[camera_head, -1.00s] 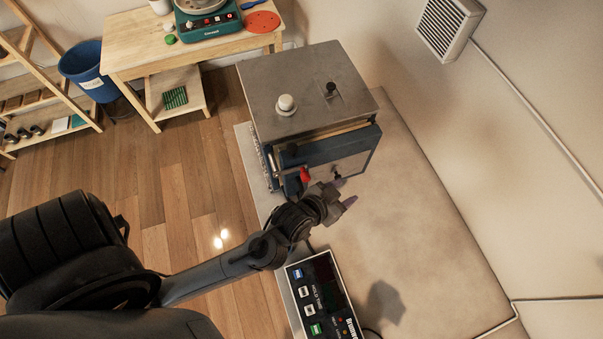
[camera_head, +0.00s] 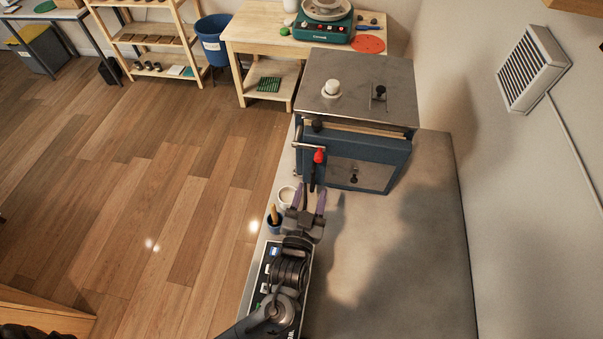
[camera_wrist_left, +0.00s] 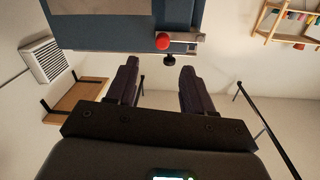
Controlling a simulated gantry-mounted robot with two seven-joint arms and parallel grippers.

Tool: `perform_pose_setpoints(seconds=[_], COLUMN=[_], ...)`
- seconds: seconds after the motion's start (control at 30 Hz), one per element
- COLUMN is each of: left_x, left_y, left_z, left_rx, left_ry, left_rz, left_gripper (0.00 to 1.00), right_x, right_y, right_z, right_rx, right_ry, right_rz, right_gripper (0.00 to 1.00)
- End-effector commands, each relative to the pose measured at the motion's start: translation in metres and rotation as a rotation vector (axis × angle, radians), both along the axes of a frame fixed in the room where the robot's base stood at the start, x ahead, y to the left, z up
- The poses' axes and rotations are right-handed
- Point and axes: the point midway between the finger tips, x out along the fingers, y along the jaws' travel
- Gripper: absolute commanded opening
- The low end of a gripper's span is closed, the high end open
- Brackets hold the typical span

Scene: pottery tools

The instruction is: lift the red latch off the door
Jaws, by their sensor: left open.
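The red latch (camera_head: 319,156) sits at the left side of the kiln's blue door (camera_head: 362,157), beside a metal bracket. It also shows in the left wrist view as a red knob (camera_wrist_left: 163,41) at the door's edge. My left gripper (camera_head: 310,198) is open and empty, in front of the door and short of the latch. In the left wrist view its two fingers (camera_wrist_left: 155,83) are spread apart, with the latch beyond the gap between them. The door looks closed or nearly so against the grey kiln body (camera_head: 355,85). My right gripper is not in view.
A white cup (camera_head: 286,196) and a dark blue cup with a tool (camera_head: 274,222) stand just left of my gripper. A control box (camera_head: 262,275) lies under my arm. The grey tabletop (camera_head: 410,240) to the right is clear. A wooden table (camera_head: 265,37) stands behind.

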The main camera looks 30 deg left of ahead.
Motion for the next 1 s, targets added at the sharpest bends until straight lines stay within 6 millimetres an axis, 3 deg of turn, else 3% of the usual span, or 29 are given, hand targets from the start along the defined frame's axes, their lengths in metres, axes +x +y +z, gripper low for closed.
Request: perform_pose_setpoints(seconds=[0.17, 0.7, 1.0], left_x=[0.014, 0.090, 0.104], left_y=[0.003, 0.021, 0.025], left_z=[0.002, 0.001, 0.000], left_rx=[0.006, 0.004, 0.002], left_ry=[-0.008, -0.005, -0.004], left_rz=[0.004, 0.002, 0.002], left_gripper=[0.52, 0.52, 0.52], right_x=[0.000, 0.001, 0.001], right_y=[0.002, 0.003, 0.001], right_z=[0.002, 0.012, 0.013], right_rx=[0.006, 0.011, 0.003], right_ry=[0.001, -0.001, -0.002], right_rz=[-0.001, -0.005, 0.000], right_gripper=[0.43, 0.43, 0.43])
